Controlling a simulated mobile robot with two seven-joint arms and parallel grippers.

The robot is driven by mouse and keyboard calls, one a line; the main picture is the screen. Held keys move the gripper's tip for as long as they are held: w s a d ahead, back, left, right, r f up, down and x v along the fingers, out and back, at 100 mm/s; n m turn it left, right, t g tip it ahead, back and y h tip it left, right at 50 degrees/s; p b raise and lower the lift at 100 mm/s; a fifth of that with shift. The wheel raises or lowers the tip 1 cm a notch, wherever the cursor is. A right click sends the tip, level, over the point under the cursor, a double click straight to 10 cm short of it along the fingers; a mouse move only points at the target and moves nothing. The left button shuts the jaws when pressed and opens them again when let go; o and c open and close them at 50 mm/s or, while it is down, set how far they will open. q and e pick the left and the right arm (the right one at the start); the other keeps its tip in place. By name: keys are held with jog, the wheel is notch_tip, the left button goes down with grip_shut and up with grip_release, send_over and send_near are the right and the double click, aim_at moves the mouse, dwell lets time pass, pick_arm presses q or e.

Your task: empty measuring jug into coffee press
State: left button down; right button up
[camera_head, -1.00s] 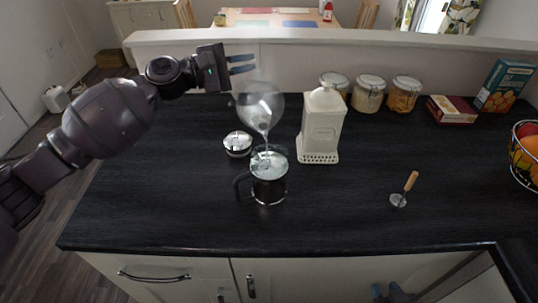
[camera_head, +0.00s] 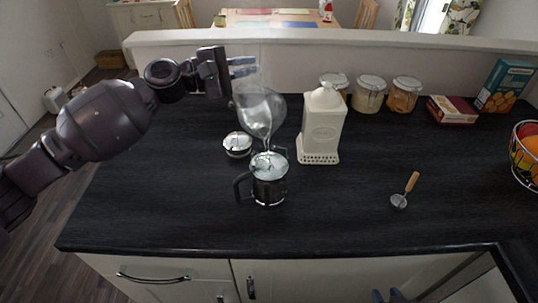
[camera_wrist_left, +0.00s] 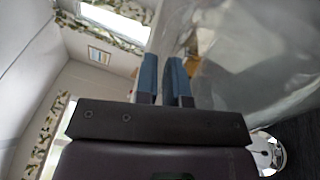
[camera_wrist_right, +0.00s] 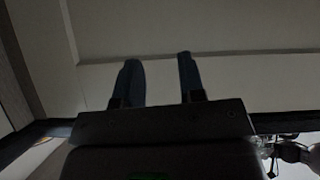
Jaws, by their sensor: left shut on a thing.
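A clear measuring jug (camera_head: 262,108) is tilted steeply above the coffee press, apart from it. My left gripper (camera_head: 243,67) is shut on its upper left side; the exact grip is hard to see. The jug also fills the right of the left wrist view (camera_wrist_left: 262,60). A pale stream runs from its lower end into the open top of the press. The coffee press (camera_head: 269,188) stands upright on the black worktop, handle to the left, with dark lower contents and a pale top. My right gripper (camera_wrist_right: 162,75) is open and empty, low in front of the cabinets.
A round silver-topped item (camera_head: 238,143) stands just behind the press. A cream canister (camera_head: 322,128) stands close on the right. A wooden-handled scoop (camera_head: 404,192) lies further right. Several jars (camera_head: 369,93) line the back wall. The worktop's front left is clear.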

aim_at(249, 66)
pick_arm(q)
jog(key=shift+s+d, duration=0.1)
jog(key=shift+s, duration=0.15)
pick_arm(e)
jog(key=shift+w+r, duration=0.1)
jog(key=shift+w, duration=0.05)
pick_arm(q)
jog(key=shift+s+d+m, duration=0.1)
jog(key=shift+s+m, duration=0.2)
jog(key=shift+s, duration=0.1)
pick_arm(e)
jog(key=shift+w+r, duration=0.3)
jog(key=shift+w, duration=0.1)
pick_arm(q)
jog(key=shift+s+d, duration=0.1)
jog(key=shift+s, duration=0.15)
pick_arm(e)
jog(key=shift+s, duration=0.15)
pick_arm(q)
jog(key=shift+s+r+m, duration=0.15)
jog(key=shift+m, duration=0.15)
pick_arm(e)
jog(key=shift+s+f, duration=0.3)
jog(key=shift+s, duration=0.1)
pick_arm(q)
jog(key=shift+s, duration=0.1)
pick_arm(e)
jog(key=shift+w+r, duration=0.1)
